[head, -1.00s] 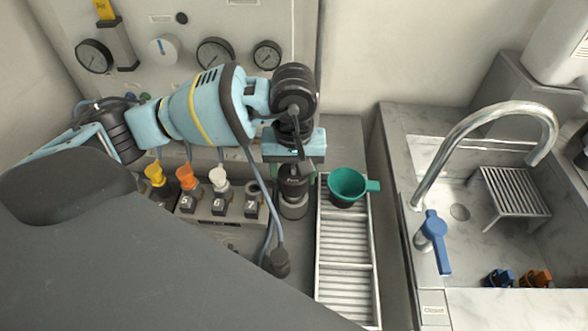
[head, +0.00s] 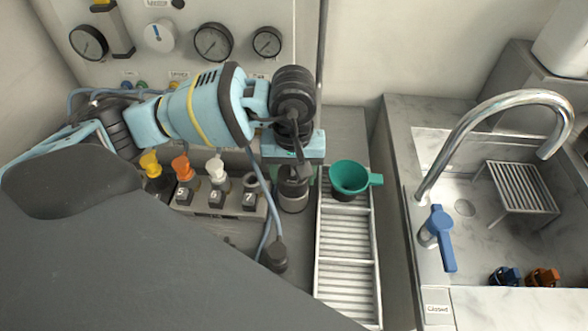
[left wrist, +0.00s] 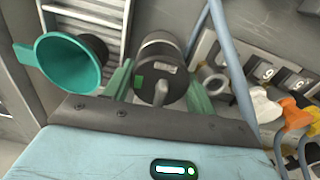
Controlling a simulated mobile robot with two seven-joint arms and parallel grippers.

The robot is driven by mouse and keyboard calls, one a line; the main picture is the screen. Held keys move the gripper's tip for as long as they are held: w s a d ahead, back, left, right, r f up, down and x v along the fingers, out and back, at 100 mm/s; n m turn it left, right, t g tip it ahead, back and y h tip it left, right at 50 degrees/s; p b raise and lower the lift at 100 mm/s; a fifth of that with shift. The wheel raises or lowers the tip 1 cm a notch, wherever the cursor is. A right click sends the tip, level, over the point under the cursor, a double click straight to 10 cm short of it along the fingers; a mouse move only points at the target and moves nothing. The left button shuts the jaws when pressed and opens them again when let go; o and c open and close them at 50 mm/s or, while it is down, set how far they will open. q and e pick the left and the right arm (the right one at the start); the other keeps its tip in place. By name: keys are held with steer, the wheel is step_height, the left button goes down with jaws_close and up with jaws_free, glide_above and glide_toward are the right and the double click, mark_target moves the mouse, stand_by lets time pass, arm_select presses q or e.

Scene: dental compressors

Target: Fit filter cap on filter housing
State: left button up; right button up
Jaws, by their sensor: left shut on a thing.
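The filter cap (head: 293,173) is a dark, round piece with a small label, below my left gripper in the head view. In the left wrist view the filter cap (left wrist: 158,88) shows its dark face, a green mark and a raised grip. My left gripper (left wrist: 160,84) is shut on it, with a green finger on each side. The filter housing (head: 293,201) is a grey cylinder directly under the cap; it also shows behind the cap in the left wrist view (left wrist: 160,42). Cap and housing look in line, but I cannot tell whether the cap is seated. My right gripper is out of view.
A teal funnel (head: 350,177) stands on a slatted metal rack (head: 345,250) just right of the housing. A block with numbered sockets and coloured plugs (head: 217,195) is on the left. A hose ends in a dark plug (head: 274,256) in front. A sink (head: 465,207) is at right.

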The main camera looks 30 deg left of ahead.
arm_select(q)
steer(key=o, duration=1.1)
steer(key=shift+f, duration=0.1)
step_height(320, 180, up, 8)
steer(key=shift+f, duration=0.1)
